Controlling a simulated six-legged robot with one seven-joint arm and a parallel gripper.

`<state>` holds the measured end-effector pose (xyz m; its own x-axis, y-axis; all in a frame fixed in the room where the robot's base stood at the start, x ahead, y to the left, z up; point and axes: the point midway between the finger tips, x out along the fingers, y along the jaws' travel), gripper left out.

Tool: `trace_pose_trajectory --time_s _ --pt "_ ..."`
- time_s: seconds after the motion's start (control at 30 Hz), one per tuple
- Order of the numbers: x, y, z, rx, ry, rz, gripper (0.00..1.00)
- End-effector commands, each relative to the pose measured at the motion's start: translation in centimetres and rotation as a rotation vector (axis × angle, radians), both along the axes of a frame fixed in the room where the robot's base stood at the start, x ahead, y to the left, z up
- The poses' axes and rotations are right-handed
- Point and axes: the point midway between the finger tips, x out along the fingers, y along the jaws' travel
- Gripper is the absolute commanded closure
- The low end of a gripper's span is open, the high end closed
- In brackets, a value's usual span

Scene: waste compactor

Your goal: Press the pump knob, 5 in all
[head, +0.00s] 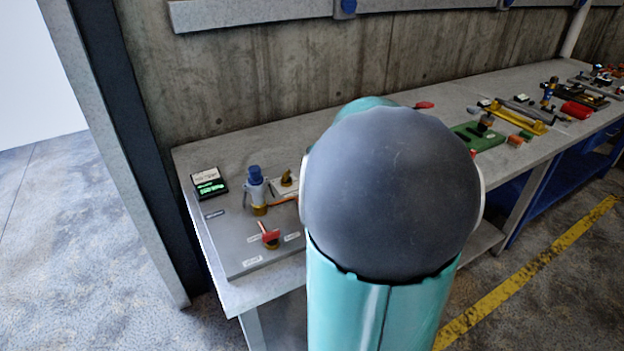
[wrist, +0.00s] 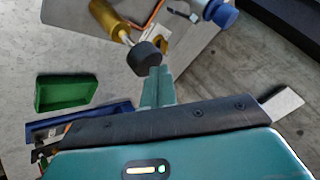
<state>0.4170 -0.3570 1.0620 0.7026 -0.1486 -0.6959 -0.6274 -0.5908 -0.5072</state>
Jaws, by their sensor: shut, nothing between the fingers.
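In the wrist view a dark round pump knob (wrist: 146,58) sits on the end of a brass pump cylinder (wrist: 108,20). My gripper (wrist: 158,76) is shut and empty, with its teal fingertips at the near edge of the knob. I cannot tell whether they touch it. In the head view my arm's large grey joint hides the gripper and the pump knob.
In the head view a grey panel (head: 232,240) carries a blue-capped fitting (head: 256,185) and a red handle (head: 270,235). A lit display (head: 209,183) stands at its back left. The wrist view shows a green tray (wrist: 65,93) and a blue tray (wrist: 98,116).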

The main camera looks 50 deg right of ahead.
Motion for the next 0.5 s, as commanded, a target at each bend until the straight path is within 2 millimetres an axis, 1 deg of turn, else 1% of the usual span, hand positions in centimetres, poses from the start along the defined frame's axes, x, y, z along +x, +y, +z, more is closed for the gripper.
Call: trace_pose_trajectory --time_s 0.5 --pt "-0.01 0.05 -0.68 0.002 0.003 0.001 1.0"
